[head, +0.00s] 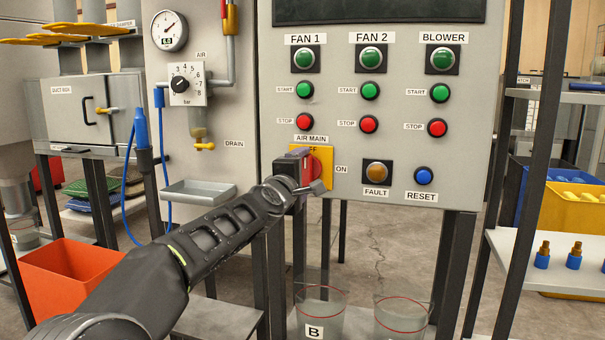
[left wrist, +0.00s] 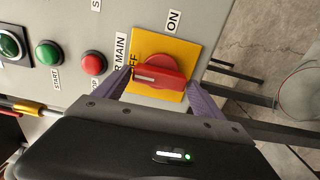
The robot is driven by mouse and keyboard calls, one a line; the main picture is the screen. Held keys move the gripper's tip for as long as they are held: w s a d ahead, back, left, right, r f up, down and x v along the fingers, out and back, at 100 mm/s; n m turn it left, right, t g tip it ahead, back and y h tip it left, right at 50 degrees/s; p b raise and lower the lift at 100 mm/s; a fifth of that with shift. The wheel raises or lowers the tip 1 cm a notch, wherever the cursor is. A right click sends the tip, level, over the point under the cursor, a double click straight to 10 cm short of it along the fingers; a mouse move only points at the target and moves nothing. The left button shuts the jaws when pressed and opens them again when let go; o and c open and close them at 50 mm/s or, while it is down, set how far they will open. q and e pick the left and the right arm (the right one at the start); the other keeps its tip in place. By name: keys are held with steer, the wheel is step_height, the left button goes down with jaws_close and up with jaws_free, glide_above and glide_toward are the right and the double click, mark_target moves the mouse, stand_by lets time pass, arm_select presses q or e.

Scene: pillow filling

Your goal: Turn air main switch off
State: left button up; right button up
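The AIR MAIN switch is a red rotary handle (left wrist: 160,78) on a yellow plate (head: 326,179), low on the grey control panel. The wrist view shows the handle's white mark at the end toward the partly hidden OFF lettering; the ON label (head: 341,169) is at the plate's right. My left gripper (head: 303,176) is at the switch and covers part of it in the head view. In the left wrist view its fingers (left wrist: 161,88) are spread, one near each end of the handle; firm contact cannot be made out. My right gripper is not in view.
FAULT (head: 376,172) and RESET (head: 423,176) buttons sit right of the switch, with START and STOP buttons above. Beakers (head: 320,308) stand below the panel. A small grey tray (head: 198,192) juts out at left, above an orange bin (head: 68,270).

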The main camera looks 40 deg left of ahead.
arm_select(q)
steer(key=shift+o, duration=1)
steer(key=shift+s, duration=0.1)
steer(key=v, duration=0.7)
steer(key=shift+s+d, duration=0.15)
steer(key=shift+s, duration=0.15)
